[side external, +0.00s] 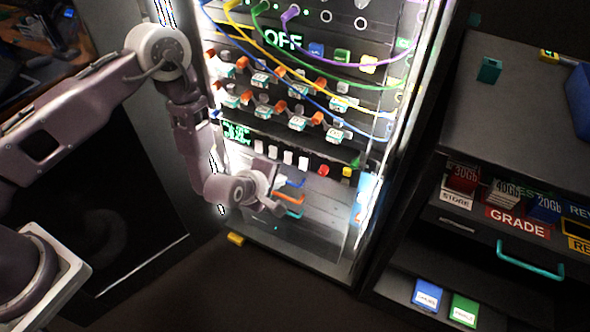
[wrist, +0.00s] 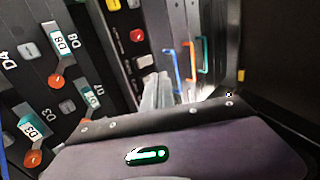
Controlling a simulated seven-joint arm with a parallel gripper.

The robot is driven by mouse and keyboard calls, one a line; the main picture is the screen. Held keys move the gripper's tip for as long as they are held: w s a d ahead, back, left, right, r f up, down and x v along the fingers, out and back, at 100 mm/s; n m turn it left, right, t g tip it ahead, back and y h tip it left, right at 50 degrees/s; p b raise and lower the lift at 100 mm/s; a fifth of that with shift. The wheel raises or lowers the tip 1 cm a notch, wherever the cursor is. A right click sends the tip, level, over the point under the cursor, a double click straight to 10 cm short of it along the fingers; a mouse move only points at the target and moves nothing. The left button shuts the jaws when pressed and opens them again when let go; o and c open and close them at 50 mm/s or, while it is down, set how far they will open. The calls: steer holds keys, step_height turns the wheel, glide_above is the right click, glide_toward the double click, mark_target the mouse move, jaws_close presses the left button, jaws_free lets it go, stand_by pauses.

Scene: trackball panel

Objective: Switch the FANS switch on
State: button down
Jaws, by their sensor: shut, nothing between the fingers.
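I cannot read a FANS label in either view. A row of small white switches (side external: 288,157) runs across the lower part of the lit rack, and one white switch (wrist: 145,62) shows just beyond my fingertips in the wrist view. My gripper (side external: 280,208) is low in front of the rack, below that row. In the wrist view its pale fingers (wrist: 158,92) are together and empty. I cannot tell whether they touch the panel.
A red button (side external: 323,170) and a yellow one (side external: 347,171) sit right of the switches. Blue (side external: 290,183) and orange (side external: 290,199) handles are close to my gripper. Cables (side external: 330,75) hang across the upper rack. A dark shelf unit (side external: 470,150) stands at right.

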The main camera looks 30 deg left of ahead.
mark_target(302, 165)
steer(key=w+r+x, duration=0.1)
steer(key=x, duration=1.1)
steer(key=shift+w, duration=0.5)
steer(key=shift+r, duration=0.1)
steer(key=shift+w, duration=0.15)
steer(key=shift+r, duration=0.75)
